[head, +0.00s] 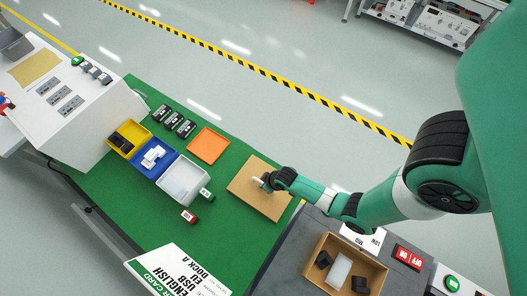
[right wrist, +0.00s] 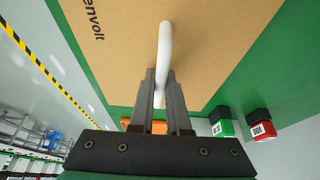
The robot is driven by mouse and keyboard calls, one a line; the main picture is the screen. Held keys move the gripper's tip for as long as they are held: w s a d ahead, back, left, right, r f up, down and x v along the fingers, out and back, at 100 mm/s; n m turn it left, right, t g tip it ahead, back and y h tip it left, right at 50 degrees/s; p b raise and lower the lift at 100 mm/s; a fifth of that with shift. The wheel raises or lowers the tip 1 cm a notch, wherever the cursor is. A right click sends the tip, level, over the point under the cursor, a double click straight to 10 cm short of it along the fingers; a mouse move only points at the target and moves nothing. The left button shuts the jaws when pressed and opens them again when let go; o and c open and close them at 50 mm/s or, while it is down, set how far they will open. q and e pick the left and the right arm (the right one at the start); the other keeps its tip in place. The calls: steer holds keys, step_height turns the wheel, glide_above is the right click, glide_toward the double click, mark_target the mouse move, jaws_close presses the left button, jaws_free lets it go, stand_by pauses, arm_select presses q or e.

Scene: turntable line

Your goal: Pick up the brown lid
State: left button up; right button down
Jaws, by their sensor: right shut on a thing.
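The brown lid (head: 250,204) is a flat tan rectangle at the right end of the green mat. In the right wrist view the brown lid (right wrist: 110,50) fills much of the picture, with dark lettering and a white bar handle (right wrist: 165,40). My right gripper (head: 266,182) is over the lid. In the right wrist view my right gripper (right wrist: 161,75) has its two fingers on either side of the handle, shut on it. I cannot tell whether the lid is clear of the mat. My left gripper is not in view.
Yellow (head: 120,147), blue (head: 151,172) and white (head: 176,191) bins stand left of the lid, near an orange tray (head: 207,157). Small green (head: 207,195) and red (head: 188,216) blocks lie between. An open brown box (head: 317,267) holds white and black parts at lower right.

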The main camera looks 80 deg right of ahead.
mark_target(261, 182)
steer(key=shift+r, duration=0.55)
steer(key=r+p, duration=0.2)
steer(key=r, duration=0.1)
steer(key=shift+s+a+r+p, duration=0.1)
steer(key=shift+s+r+p, duration=0.1)
steer(key=shift+p, duration=0.1)
steer(key=s+r+p, duration=0.1)
steer(key=s+a+r+p, duration=0.1)
steer(key=r+p, duration=0.1)
steer(key=s+r+p, duration=0.1)
steer(key=r, duration=0.1)
steer(key=shift+s+a, duration=0.3)
steer(key=s+a+r+p, duration=0.1)
steer(key=s+a+r, duration=0.2)
steer(key=s, duration=0.5)
steer(key=shift+s+a+r, duration=0.25)
steer(key=shift+s+a, duration=0.15)
steer(key=shift+a, duration=0.05)
